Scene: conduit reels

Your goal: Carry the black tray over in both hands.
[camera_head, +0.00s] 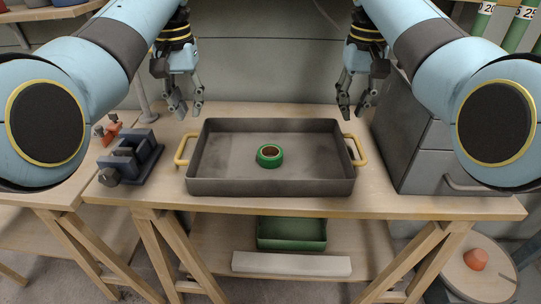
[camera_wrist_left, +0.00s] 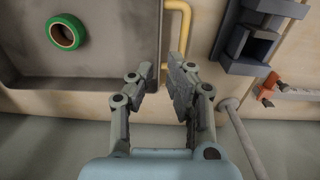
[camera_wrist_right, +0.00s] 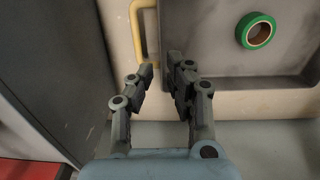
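The black tray (camera_head: 220,186) sits flat on the wooden workbench, with a yellow handle at each end. My left gripper (camera_head: 187,112) is open and empty above the bench, behind the left handle (camera_head: 182,150). In the left wrist view that handle (camera_wrist_left: 178,35) shows just beyond the fingertips. My right gripper (camera_head: 354,113) is open and empty, behind the right handle (camera_head: 358,150). In the right wrist view that handle (camera_wrist_right: 138,30) lies beyond the fingers and a little left.
A dark blue vise (camera_head: 131,160) and an orange clamp (camera_head: 108,131) are left of the tray. A grey drawer cabinet (camera_head: 425,150) stands close on the right. A green bin (camera_head: 291,233) is on the lower shelf. A round stool (camera_head: 478,278) stands at the lower right.

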